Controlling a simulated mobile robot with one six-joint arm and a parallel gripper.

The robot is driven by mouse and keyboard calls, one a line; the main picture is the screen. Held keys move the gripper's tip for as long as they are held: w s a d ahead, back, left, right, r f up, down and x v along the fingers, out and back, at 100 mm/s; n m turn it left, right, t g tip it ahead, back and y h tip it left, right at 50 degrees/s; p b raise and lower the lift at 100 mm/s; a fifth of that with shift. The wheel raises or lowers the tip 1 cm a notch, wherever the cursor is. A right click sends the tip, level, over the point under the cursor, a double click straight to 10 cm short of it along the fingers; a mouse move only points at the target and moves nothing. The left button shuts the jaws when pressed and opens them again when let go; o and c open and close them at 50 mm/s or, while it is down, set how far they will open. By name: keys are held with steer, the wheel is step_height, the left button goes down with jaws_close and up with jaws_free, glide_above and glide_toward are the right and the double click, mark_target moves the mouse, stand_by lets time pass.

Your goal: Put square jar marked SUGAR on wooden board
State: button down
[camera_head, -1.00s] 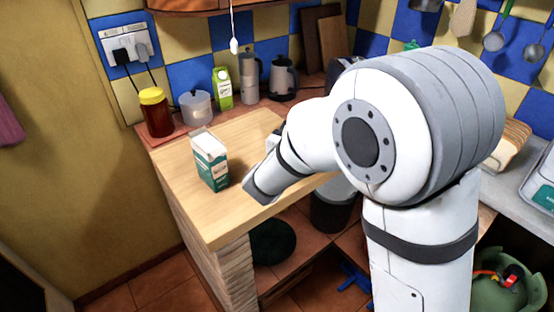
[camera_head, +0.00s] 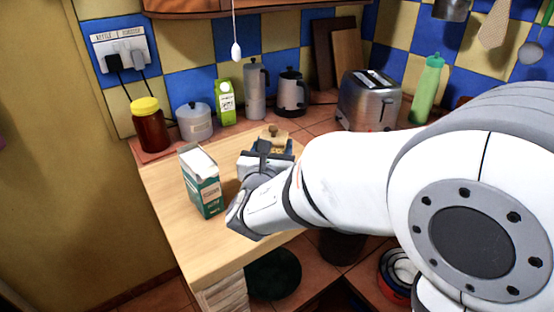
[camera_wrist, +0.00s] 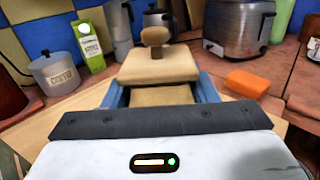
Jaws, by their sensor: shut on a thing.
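A square jar with a beige lid and round knob (camera_head: 275,137) is in my gripper (camera_head: 268,148). In the wrist view its lid (camera_wrist: 158,66) sits between the two blue fingers, which are shut on the jar. No SUGAR marking shows; most of the jar's body is hidden. The light wooden board (camera_head: 165,180) covers the counter on the left. The jar appears over the board's back right part; I cannot tell whether it touches the board.
A green and white carton (camera_head: 203,185) stands on the board, left of my gripper. Behind are a red jar with yellow lid (camera_head: 150,128), a lidded pot (camera_head: 195,122), a green carton (camera_head: 226,103), a kettle (camera_head: 291,93) and a toaster (camera_head: 369,100). An orange sponge (camera_wrist: 247,83) lies right of the jar.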

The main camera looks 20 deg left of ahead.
steer(key=shift+f, duration=1.55)
steer(key=shift+f+b, duration=0.1)
steer(key=shift+b, duration=0.2)
steer(key=shift+f, duration=0.15)
steer(key=c, duration=0.6)
jaws_free()
